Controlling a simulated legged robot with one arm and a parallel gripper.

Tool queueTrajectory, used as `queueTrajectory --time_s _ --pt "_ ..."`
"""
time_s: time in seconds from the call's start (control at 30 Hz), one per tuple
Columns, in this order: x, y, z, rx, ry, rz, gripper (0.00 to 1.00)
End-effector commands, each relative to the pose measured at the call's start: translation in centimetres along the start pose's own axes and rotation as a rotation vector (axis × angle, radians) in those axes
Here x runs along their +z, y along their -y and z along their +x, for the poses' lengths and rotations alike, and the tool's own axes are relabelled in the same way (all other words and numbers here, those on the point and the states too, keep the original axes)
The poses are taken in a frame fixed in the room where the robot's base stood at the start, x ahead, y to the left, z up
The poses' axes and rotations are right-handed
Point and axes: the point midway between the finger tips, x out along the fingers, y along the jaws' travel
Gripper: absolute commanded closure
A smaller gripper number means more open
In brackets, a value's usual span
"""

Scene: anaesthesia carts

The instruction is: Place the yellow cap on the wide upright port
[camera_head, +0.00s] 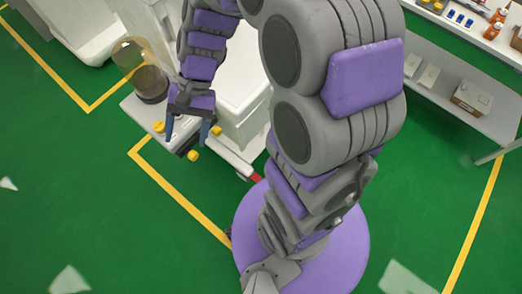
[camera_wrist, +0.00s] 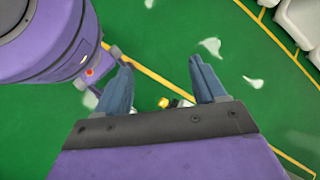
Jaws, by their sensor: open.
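My gripper (camera_head: 187,140) is open, its two blue fingers pointing down at the front edge of a cart's white side shelf (camera_head: 131,106). In the wrist view my gripper (camera_wrist: 160,62) shows a gap between the fingers. Several small yellow pieces lie around it in the head view: one on the shelf to the left (camera_head: 158,127), one to the right (camera_head: 216,130), and one below the fingertips (camera_head: 193,155). I cannot tell which is the yellow cap. A small yellow piece (camera_wrist: 163,102) shows between the fingers in the wrist view. I cannot make out the wide upright port.
A clear domed canister (camera_head: 140,68) stands on the shelf, left of my gripper. The white cart body (camera_head: 238,85) is close on the right. A shelf with boxes (camera_head: 455,95) stands at the far right. Green floor with yellow lines is open at lower left.

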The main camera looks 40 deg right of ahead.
Motion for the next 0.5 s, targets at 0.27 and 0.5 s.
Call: queueTrajectory --time_s 0.27,0.5 --pt "6.0 -5.4 -1.4 0.224 -0.138 -0.219 0.30" --pt "9.6 -10.8 -2.7 0.409 -0.249 -0.364 0.30"
